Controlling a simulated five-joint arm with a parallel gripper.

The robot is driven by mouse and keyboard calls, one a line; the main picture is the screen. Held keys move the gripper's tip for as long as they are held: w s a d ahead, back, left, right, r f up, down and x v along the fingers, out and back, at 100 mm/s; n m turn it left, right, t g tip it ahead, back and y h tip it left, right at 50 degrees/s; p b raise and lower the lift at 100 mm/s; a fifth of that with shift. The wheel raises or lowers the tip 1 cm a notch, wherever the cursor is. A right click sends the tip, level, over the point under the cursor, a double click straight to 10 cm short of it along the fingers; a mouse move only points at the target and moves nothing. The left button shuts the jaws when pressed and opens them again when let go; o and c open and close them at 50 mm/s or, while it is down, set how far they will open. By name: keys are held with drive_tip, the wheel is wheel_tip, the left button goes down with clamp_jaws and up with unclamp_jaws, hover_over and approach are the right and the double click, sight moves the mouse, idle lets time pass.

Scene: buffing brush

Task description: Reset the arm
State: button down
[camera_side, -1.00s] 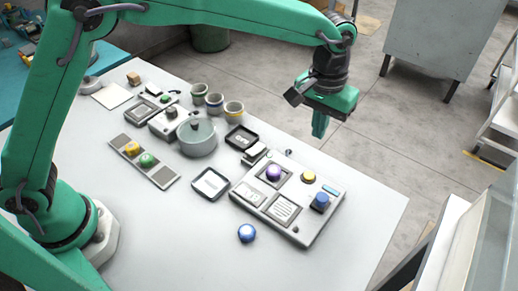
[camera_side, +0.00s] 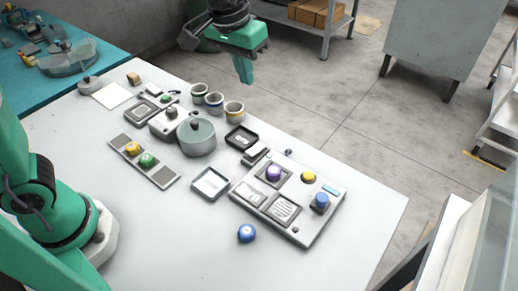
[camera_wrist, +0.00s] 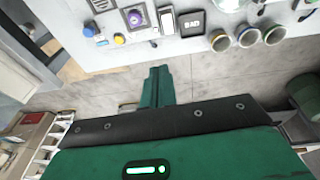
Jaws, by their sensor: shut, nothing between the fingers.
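My gripper (camera_side: 245,72) is shut and empty in the side view, high at the top of the picture, past the table's far edge. In the wrist view the closed fingers (camera_wrist: 157,85) point toward the table edge, with nothing between them. The work table (camera_side: 330,255) carries a grey panel (camera_side: 322,225) with a purple knob, a yellow button and a blue knob. A blue ball-like knob (camera_side: 247,233) lies on the table in front of the panel. No brush can be made out for certain.
A grey lidded pot (camera_side: 197,139) stands mid-table, near several small cups (camera_side: 215,103). A strip with a yellow and a green knob (camera_side: 143,161) lies left of it. A teal table (camera_side: 60,85) is at the upper left. Open floor (camera_side: 340,120) lies beyond the table.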

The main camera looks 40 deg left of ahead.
drive_tip(key=s+a+f+t, duration=0.1)
drive_tip(key=s+a+t, duration=0.2)
drive_tip(key=s+a, duration=1.2)
drive_tip(key=s, duration=0.2)
drive_tip(key=shift+s+a+y, duration=0.25)
drive_tip(key=shift+s+y, duration=0.15)
